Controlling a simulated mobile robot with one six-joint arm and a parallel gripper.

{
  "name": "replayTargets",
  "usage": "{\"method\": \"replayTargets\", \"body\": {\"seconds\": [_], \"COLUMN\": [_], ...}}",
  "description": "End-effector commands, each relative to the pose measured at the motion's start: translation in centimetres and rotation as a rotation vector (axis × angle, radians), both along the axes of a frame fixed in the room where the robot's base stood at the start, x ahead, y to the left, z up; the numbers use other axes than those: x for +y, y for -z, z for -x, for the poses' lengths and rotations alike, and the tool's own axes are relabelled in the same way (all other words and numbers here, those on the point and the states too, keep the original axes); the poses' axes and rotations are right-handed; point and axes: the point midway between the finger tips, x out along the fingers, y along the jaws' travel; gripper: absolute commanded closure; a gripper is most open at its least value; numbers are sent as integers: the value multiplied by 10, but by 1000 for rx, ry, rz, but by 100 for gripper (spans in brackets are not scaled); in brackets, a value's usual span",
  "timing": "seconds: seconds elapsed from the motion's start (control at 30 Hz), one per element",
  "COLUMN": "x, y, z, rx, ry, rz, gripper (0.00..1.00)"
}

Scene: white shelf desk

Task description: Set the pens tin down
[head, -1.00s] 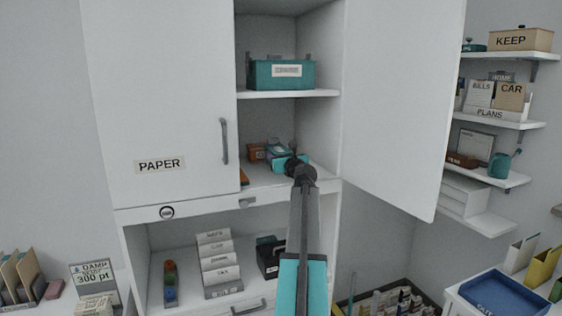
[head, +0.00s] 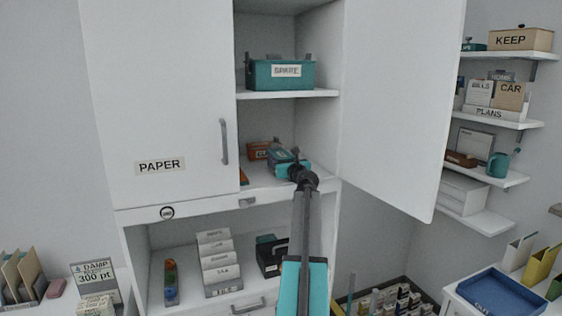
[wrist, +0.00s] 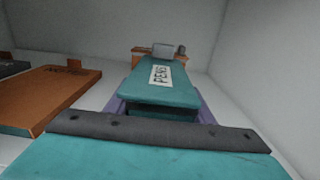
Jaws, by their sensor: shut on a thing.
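The pens tin (head: 284,160) is a teal box inside the open upper cupboard, at its lower shelf. In the wrist view the tin (wrist: 158,82) is straight ahead, with a white PENS label on its top. My gripper (head: 299,169) is shut on the near end of the tin. In the wrist view a dark bar and a teal block in the foreground hide the tin's lower near part. A purple surface (wrist: 205,112) shows around the tin's base. I cannot tell whether the tin touches what is below it.
An orange box (wrist: 48,98) lies left of the tin. A smaller orange-brown thing (head: 257,151) stands behind it. The teal SPARE box (head: 265,75) sits on the shelf above (head: 290,93). The open right door (head: 395,110) stands close to my arm's right.

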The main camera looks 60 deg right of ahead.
Motion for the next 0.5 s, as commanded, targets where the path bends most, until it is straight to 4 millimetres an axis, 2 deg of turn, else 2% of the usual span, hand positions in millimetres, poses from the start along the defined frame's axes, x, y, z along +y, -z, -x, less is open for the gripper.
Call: {"method": "replayTargets", "body": {"seconds": [0.13,0.5], "x": [0,1], "y": [8,11], "z": [0,-1], "rx": [-1,0], "ry": [1,1], "rz": [0,1], "gripper": [81,81]}}
